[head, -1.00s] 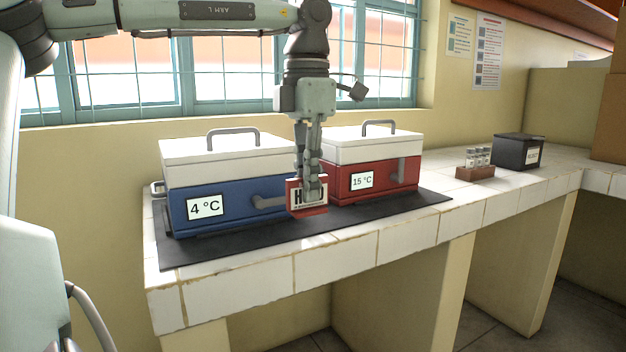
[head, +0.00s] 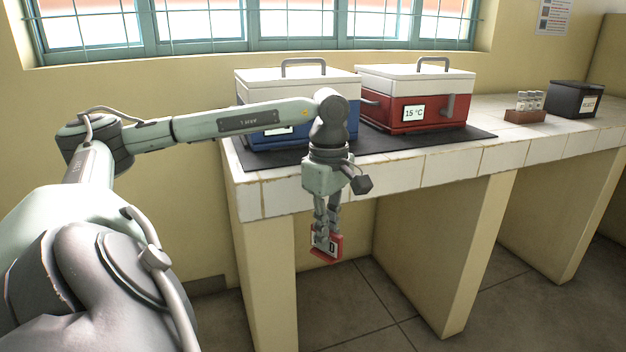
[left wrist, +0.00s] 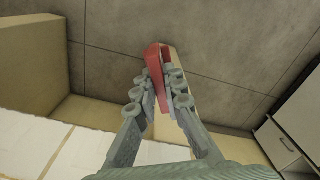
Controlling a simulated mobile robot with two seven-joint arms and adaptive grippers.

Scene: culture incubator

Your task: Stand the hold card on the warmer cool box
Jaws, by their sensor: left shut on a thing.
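My left gripper (head: 327,222) is shut on the red and white hold card (head: 334,246), in front of the counter and below its top edge. In the left wrist view the red card (left wrist: 153,58) sits between the fingertips (left wrist: 160,85), above the floor. The red cool box (head: 414,112) reads 15 °C, the warmer display, and stands on the counter with its white lid on. The blue cool box (head: 253,124) stands left of it, its display mostly hidden behind my left arm. My right gripper is not in view.
Both boxes stand on a dark mat (head: 474,135) on the white tiled counter (head: 450,162). A brown rack of vials (head: 525,115) and a black box (head: 574,99) stand further right. Counter supports (head: 447,240) rise from the floor below.

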